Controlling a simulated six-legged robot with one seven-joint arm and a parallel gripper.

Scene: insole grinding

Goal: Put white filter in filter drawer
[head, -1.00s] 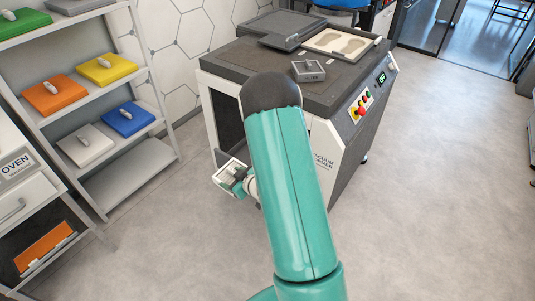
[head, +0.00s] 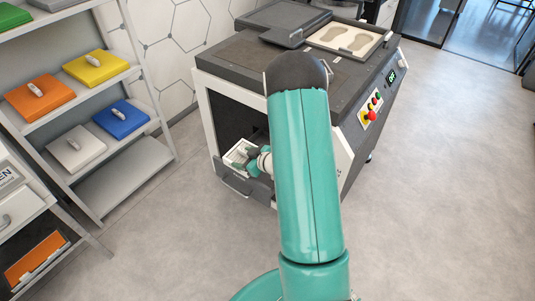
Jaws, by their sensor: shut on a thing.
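The white filter (head: 236,153) is a small, pale, box-like piece at the lower front of the vacuum former machine. My gripper (head: 247,162) is shut on it from the right. The filter drawer (head: 240,186) is dark grey with a bar handle and stands pulled out of the machine's lower opening. The filter is at the drawer, within its outline in the picture. I cannot tell whether it touches the drawer's floor. My gripper partly hides the filter, and my arm hides the drawer's right end.
The vacuum former (head: 232,67) has a dark top with a tray of insole shapes (head: 345,39) and red, yellow and green buttons (head: 371,108). A shelf rack (head: 128,186) with coloured boxes stands at left. Grey floor (head: 440,200) at right is clear.

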